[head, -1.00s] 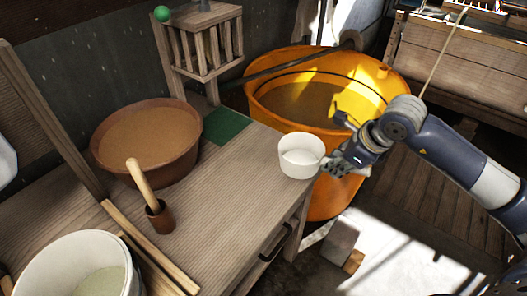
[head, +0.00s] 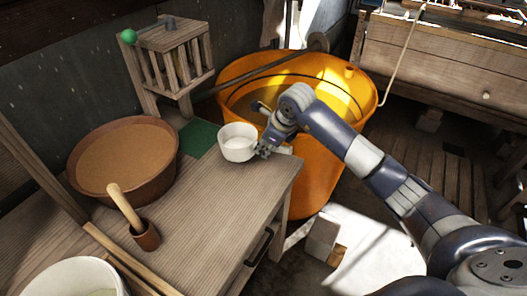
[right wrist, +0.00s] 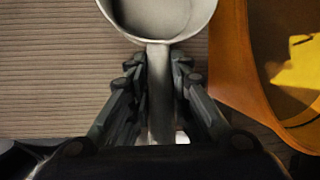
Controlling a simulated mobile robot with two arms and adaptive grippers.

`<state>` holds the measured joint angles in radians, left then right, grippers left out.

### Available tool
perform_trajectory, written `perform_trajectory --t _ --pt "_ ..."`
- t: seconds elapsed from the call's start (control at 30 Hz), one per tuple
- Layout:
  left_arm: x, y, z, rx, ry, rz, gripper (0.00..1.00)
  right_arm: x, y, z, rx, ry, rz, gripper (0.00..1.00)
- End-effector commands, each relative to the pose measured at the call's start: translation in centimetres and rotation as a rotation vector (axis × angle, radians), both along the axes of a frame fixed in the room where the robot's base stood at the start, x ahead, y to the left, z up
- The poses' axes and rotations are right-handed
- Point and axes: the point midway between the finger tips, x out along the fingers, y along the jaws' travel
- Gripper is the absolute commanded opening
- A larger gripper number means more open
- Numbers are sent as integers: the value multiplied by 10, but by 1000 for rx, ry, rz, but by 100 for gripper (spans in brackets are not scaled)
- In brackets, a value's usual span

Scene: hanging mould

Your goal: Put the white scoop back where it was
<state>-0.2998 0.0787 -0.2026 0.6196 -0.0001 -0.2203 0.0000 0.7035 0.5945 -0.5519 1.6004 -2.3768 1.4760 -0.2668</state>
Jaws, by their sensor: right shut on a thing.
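The white scoop (head: 238,143) is a round cup with a short handle, near the back right edge of the wooden table (head: 215,215). My right gripper (head: 264,150) is shut on its handle from the right. In the right wrist view the handle runs between the fingers (right wrist: 158,75) and the white cup (right wrist: 158,18) is cut off by the top edge. The cup looks upright. I cannot tell whether its base touches the table or hangs just above. A dark green patch (head: 198,138) lies just left of the cup. My left gripper is not in view.
A brown bowl (head: 125,160) stands at the table's left. A mortar with a wooden pestle (head: 146,235) and a white bucket (head: 70,278) are nearer. A slatted wooden box (head: 175,55) stands behind. An orange tub (head: 325,165) is right of the table. The front right tabletop is clear.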

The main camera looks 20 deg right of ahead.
Motion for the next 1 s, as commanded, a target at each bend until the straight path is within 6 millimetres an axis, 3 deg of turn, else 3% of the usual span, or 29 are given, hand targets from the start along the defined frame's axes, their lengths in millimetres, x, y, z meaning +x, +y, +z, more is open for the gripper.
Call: perform_trajectory --t 0.1,0.33,0.6,0.63,0.7,1.0 --pt "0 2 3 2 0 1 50 8 6 1 2 -1 1 0" --pt "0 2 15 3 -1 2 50 6 4 -33 1 2 1 0" --pt "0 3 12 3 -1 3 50 7 4 -36 0 -2 1 0" --pt "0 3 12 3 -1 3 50 7 4 -37 0 0 1 21" --pt "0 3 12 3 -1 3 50 7 4 -36 0 0 1 37" --pt "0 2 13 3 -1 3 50 6 4 -36 0 0 1 39"
